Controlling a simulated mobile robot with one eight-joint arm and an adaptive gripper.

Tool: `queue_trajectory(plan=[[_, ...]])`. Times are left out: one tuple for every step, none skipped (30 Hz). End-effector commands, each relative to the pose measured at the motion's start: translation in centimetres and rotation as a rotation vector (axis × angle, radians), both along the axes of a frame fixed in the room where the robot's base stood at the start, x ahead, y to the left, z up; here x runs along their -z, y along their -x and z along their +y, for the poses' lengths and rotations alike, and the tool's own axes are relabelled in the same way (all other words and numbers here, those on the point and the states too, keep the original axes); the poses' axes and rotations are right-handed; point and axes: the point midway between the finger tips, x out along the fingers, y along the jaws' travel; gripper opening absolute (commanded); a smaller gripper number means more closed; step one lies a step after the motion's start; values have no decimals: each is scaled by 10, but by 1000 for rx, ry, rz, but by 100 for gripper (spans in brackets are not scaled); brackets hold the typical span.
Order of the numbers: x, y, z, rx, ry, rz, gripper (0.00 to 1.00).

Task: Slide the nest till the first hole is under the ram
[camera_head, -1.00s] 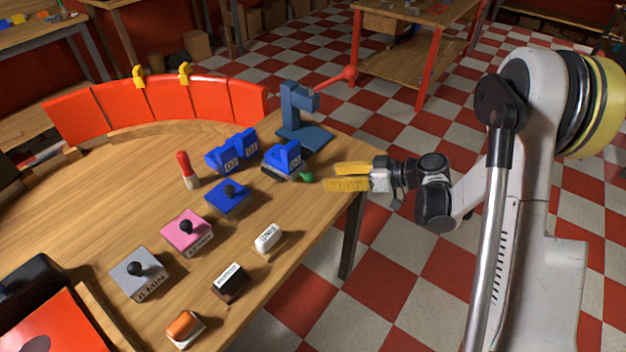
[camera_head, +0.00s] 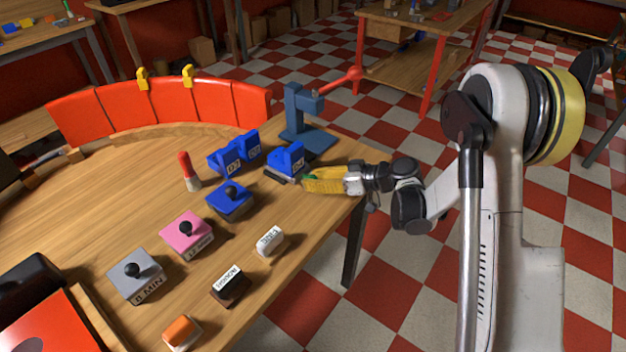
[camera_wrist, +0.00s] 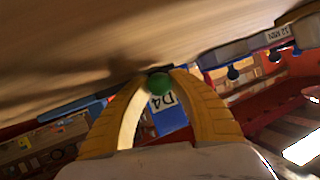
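The nest is a blue block marked D4 (camera_head: 287,158) on a dark rail, in front of the blue press (camera_head: 293,118) with the ram and a long red lever. A green knob (camera_wrist: 159,84) sticks out from the nest's near side; the blue D4 face (camera_wrist: 168,113) shows behind it in the wrist view. My gripper (camera_head: 308,180) has its yellow fingers closed in on the green knob, one fingertip against each side (camera_wrist: 160,80). The holes in the nest and the spot under the ram cannot be made out.
Two blue blocks (camera_head: 233,152) stand left of the nest. A red-handled tool (camera_head: 189,171), a blue box with a black knob (camera_head: 229,201), and pink and grey boxes are farther left. White, dark and orange stamps lie along the front edge. My arm comes in over open floor.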

Motion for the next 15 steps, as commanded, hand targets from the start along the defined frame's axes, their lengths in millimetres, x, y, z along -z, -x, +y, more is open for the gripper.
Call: queue_trajectory(plan=[[0, 0, 0, 0, 0, 0, 0], [0, 0, 0, 0, 0, 0, 0], [0, -1, -1, 0, 0, 0, 0], [0, -4, -3, 1, 0, 0, 0], [0, -7, -5, 2, 0, 0, 0], [0, -12, -9, 3, 0, 0, 0], [0, -18, -13, 3, 0, 0, 0], [1, -24, -18, 4, -1, 0, 0], [1, -33, -25, 6, -1, 0, 0], [0, -41, -31, 6, -1, 0, 0], [0, -48, -37, 6, -1, 0, 0], [0, -57, -44, 5, -2, -1, 0], [0, -64, -50, 5, -2, -1, 0], [0, -71, -55, 5, -2, -2, 0], [0, -80, -62, 5, -1, 0, 0]])
